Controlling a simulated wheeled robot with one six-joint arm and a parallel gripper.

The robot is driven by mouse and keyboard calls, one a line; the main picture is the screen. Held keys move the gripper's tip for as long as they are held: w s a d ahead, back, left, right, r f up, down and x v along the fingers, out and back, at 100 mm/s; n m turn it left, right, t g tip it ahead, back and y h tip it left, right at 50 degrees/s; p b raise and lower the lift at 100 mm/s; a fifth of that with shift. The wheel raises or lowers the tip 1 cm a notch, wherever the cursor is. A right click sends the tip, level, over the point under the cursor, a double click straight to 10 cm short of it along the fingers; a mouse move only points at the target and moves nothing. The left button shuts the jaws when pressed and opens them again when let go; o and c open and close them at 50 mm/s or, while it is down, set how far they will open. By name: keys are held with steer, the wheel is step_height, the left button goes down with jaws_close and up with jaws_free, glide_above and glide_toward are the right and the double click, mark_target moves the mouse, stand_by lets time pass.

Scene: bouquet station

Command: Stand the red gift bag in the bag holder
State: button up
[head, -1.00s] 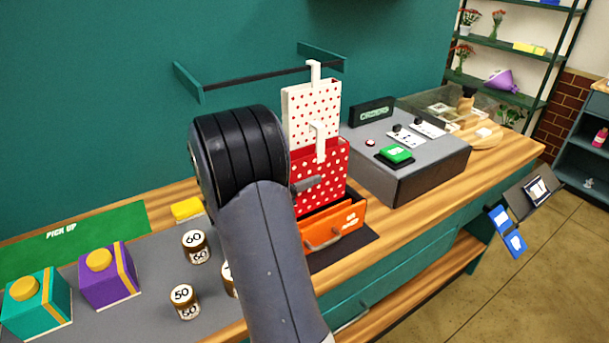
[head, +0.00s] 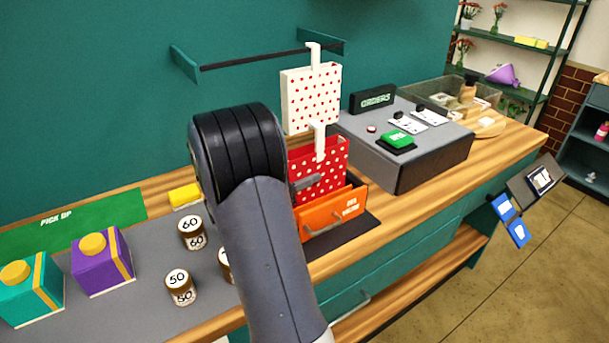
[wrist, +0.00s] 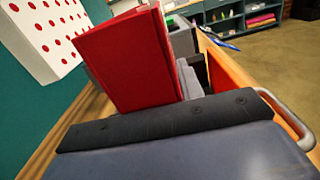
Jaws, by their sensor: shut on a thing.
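The red gift bag with white dots (head: 333,162) is upright in the head view, with a white hooked handle (head: 319,141) at its top. Its lower part is hidden behind the front wall of the orange bag holder (head: 350,206), so it looks to be inside; whether its bottom rests there is hidden. My gripper (head: 308,183) is shut on the bag at its left side, just above the holder; my arm hides part of it. In the wrist view the bag's plain red side (wrist: 125,62) fills the middle, with the orange holder wall (wrist: 228,72) to its right.
A white bag with red dots (head: 309,97) hangs from a wall rail (head: 255,60) just behind. A grey order station (head: 425,160) stands close on the right. Several jars (head: 181,286) and gift boxes (head: 101,262) stand on the left.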

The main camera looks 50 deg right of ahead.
steer(key=shift+s+f, duration=0.2)
steer(key=shift+f, duration=0.8)
steer(key=o, duration=1.1)
steer(key=shift+a, duration=0.1)
steer(key=shift+w+a+f, duration=0.1)
steer(key=shift+w+a, duration=0.05)
steer(key=shift+a, duration=0.2)
steer(key=v, duration=0.3)
steer(key=r+v, duration=0.1)
steer(key=v, duration=0.2)
steer(key=r+b+v, duration=0.1)
steer(key=v, duration=0.3)
steer(key=shift+w, duration=0.2)
